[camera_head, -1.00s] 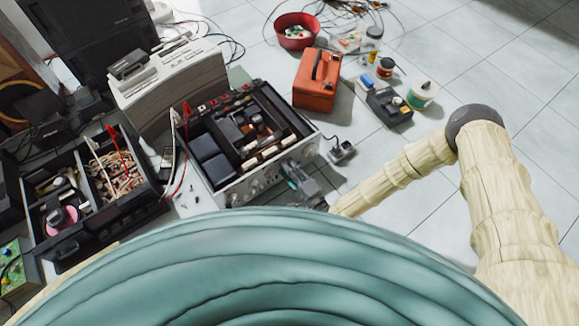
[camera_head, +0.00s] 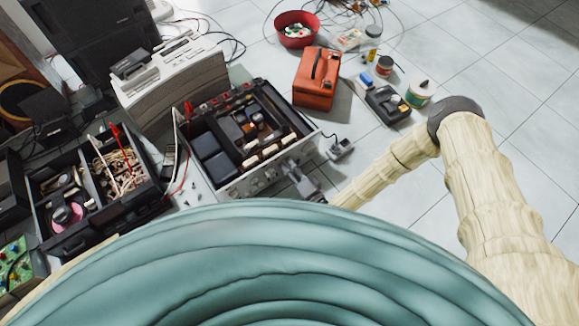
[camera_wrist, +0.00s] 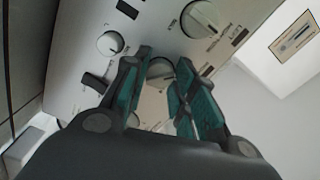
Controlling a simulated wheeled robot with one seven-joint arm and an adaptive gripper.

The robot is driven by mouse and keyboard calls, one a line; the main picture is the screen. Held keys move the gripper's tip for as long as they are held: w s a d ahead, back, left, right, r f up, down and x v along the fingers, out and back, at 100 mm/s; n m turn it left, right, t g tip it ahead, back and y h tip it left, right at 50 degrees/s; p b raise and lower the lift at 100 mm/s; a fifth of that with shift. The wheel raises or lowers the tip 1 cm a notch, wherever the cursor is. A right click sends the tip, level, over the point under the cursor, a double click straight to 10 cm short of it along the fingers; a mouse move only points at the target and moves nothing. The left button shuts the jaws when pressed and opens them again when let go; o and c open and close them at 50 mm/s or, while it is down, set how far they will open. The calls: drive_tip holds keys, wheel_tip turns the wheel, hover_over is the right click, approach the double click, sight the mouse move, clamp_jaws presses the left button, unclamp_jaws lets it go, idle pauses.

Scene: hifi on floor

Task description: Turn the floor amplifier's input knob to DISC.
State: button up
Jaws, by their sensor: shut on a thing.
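The floor amplifier (camera_head: 262,180) sits on the tiles with its top open and its silver knobbed front facing me. My gripper (camera_head: 290,168) is at the right part of that front. In the wrist view my gripper (camera_wrist: 161,72) has its teal-padded fingers on either side of a small round silver knob (camera_wrist: 160,67) and is shut on it. A larger knob (camera_wrist: 200,18) with a pointer line is just above right, and another round knob (camera_wrist: 110,43) is to the left. The panel lettering is too small and tilted to read, so the knob's setting cannot be told.
An orange case (camera_head: 316,80) stands behind the amplifier to the right, with a dark device (camera_head: 387,104) beyond it. An open toolbox (camera_head: 95,190) is at left and a pale machine (camera_head: 170,75) behind. Cables lie around.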

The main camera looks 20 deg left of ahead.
drive_tip(key=shift+s+a, duration=0.1)
drive_tip(key=shift+a, duration=0.05)
drive_tip(key=o, duration=1)
drive_tip(key=shift+o, duration=0.2)
drive_tip(key=v, duration=1.2)
